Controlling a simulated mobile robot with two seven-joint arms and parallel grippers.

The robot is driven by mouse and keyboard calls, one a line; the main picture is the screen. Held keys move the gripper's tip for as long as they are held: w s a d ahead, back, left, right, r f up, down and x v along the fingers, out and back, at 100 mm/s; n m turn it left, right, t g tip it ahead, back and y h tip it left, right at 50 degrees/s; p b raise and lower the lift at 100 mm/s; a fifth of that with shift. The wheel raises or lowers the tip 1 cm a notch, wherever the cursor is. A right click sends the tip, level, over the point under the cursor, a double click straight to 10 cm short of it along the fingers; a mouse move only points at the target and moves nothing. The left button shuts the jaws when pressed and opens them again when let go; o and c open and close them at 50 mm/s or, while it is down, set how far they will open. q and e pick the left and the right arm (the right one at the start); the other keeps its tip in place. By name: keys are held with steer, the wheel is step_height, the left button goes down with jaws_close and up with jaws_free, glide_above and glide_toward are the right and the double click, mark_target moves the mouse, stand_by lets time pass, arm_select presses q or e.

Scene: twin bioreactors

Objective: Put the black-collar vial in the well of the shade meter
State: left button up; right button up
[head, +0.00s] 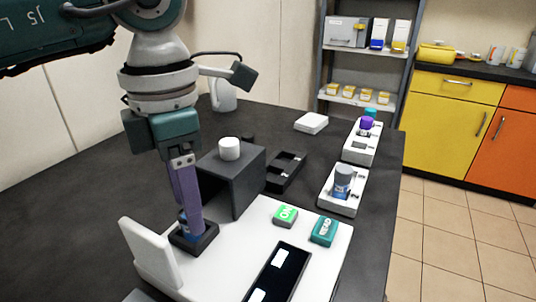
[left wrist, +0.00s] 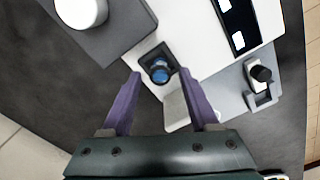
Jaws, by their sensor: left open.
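The white shade meter (head: 300,238) stands at the front with its dark square well (head: 207,239) near the left. A vial with a blue top and dark surround (left wrist: 159,72) sits upright in the well in the left wrist view; a blue bit shows in the head view too. I cannot clearly make out its collar. My left gripper (left wrist: 162,74) is open, its purple fingers apart on either side of the well and vial. In the head view the left gripper (head: 190,232) reaches down to the well, hiding most of the vial. My right gripper is not in view.
A raised white lid (head: 150,252) stands left of the well. A dark grey box (head: 238,182) with a white round piece (head: 229,148) stands just behind. White holders (head: 327,203) stand at the right. A small black-topped item (left wrist: 261,74) shows in the left wrist view.

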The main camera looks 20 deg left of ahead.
arm_select(q)
steer(key=shift+r, duration=0.2)
step_height(320, 180, up, 12)
stand_by(0.4)
stand_by(1.0)
